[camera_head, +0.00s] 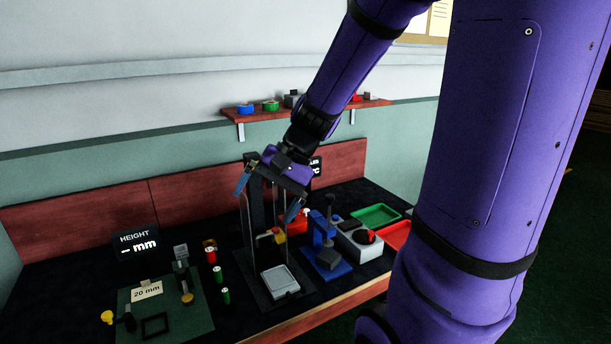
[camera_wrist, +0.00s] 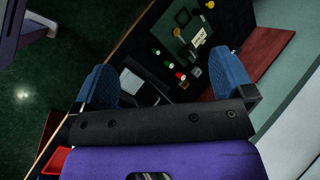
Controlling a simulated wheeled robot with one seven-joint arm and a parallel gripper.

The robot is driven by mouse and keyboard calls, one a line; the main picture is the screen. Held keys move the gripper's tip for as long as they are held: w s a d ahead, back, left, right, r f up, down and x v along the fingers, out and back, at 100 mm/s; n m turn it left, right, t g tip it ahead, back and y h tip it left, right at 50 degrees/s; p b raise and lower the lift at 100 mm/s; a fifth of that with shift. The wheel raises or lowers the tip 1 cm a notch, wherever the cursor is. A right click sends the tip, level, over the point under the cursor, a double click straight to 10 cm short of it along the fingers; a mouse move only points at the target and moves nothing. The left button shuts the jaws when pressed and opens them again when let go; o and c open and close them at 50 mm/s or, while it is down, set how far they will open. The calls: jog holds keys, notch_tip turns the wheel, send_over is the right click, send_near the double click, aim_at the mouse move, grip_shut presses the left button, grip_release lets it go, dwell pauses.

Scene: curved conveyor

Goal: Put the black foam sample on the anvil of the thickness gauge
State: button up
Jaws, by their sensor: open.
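My gripper (camera_head: 264,205) is open and empty, high above the bench in front of the tall frame. Its two blue fingers also show wide apart in the wrist view (camera_wrist: 162,62). A blue C-shaped bench device (camera_head: 320,232) stands right of centre; it may be the thickness gauge, but I cannot be sure. I cannot make out the black foam sample with certainty in either view.
A tall frame with a light grey plate (camera_head: 279,281) stands at centre. A green mat (camera_head: 190,322) with a height display (camera_head: 137,242) lies left, beside several red and green cylinders (camera_head: 218,274). Green (camera_head: 376,216) and red (camera_head: 397,236) trays lie right. A shelf (camera_head: 260,114) hangs behind.

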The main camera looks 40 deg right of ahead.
jog(key=s+a+r+n+t+h, duration=0.1)
jog(key=s+r+n+t+h, duration=0.2)
jog(key=s, duration=0.9)
notch_tip(320, 180, up, 6)
jog(key=n+h, duration=0.3)
jog(key=n, duration=0.2)
jog(key=shift+h, duration=0.4)
